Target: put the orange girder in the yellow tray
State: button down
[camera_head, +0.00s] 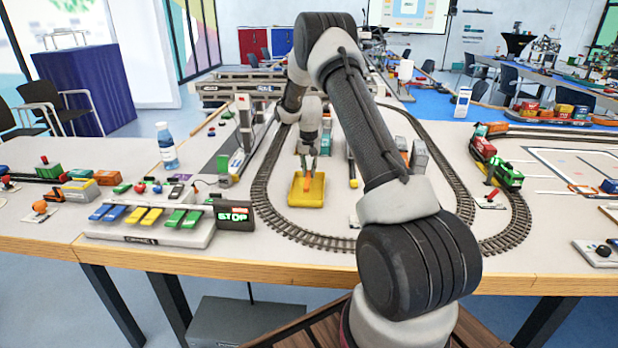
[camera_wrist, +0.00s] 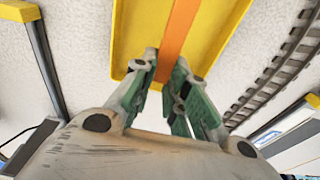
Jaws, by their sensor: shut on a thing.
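The yellow tray (camera_head: 306,202) sits on the table inside the loop of toy railway track. In the wrist view the tray (camera_wrist: 128,35) fills the upper middle. The orange girder (camera_head: 308,187) shows as a small orange strip over the tray, below my gripper (camera_head: 308,163). In the wrist view the girder (camera_wrist: 178,32) runs lengthwise over the tray, between its side walls. My gripper (camera_wrist: 164,68) is shut on the near end of the girder. I cannot tell whether the girder touches the tray floor.
The railway track (camera_head: 262,196) curves around the tray. A water bottle (camera_head: 167,148) stands farther back.

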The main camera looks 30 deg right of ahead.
jog(key=shift+f, duration=1.55)
jog(key=shift+f, duration=0.15)
jog(key=c, duration=1.4)
grip_release()
jog(key=shift+f, duration=0.2)
